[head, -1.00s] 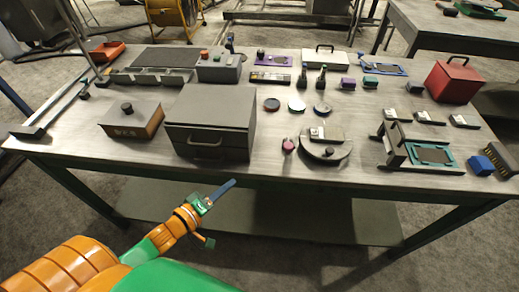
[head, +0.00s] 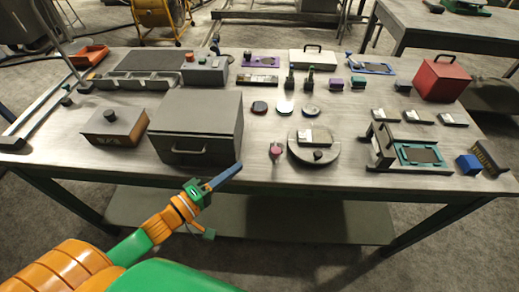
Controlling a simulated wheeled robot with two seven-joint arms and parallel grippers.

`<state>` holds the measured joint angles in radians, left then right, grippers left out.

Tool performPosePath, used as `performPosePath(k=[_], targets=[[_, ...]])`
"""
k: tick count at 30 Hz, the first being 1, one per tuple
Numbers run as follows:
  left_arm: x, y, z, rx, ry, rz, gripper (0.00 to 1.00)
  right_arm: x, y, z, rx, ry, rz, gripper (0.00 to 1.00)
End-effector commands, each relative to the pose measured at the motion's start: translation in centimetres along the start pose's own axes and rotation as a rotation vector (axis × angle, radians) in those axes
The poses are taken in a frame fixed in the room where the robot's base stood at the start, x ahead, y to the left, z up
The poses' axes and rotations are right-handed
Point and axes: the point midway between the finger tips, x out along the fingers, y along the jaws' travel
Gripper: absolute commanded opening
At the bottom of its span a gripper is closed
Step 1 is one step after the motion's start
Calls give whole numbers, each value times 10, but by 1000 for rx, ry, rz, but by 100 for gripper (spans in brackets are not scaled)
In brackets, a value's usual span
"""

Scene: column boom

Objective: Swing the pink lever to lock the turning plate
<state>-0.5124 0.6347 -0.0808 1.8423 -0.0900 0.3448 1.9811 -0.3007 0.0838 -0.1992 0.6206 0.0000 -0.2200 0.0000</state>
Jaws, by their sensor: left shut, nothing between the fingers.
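A pink-topped lever (head: 276,151) stands at the front of the table, just left of a round grey turning plate (head: 331,157). The plate carries a small pale block (head: 316,136) and a dark knob (head: 318,156). My left gripper (head: 228,175), with blue fingers, is shut and empty. It is at the table's front edge, below the grey box and to the left of the pink lever, apart from it. My right gripper is not in view.
A large grey box (head: 197,115) with a front handle stands left of the lever. A teal-framed fixture (head: 420,155) stands to the right. Small round discs (head: 285,107) lie behind. The table front between box and lever is clear.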

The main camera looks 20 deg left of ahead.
Motion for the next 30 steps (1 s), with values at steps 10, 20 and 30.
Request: performPosePath(k=[10, 20, 30], targets=[[67, 2, -1, 1, 2, 3, 0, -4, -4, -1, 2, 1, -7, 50], [94, 1, 0, 0, 1, 1, 0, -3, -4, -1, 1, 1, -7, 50], [94, 0, -1, 0, 3, 0, 0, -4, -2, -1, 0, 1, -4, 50]])
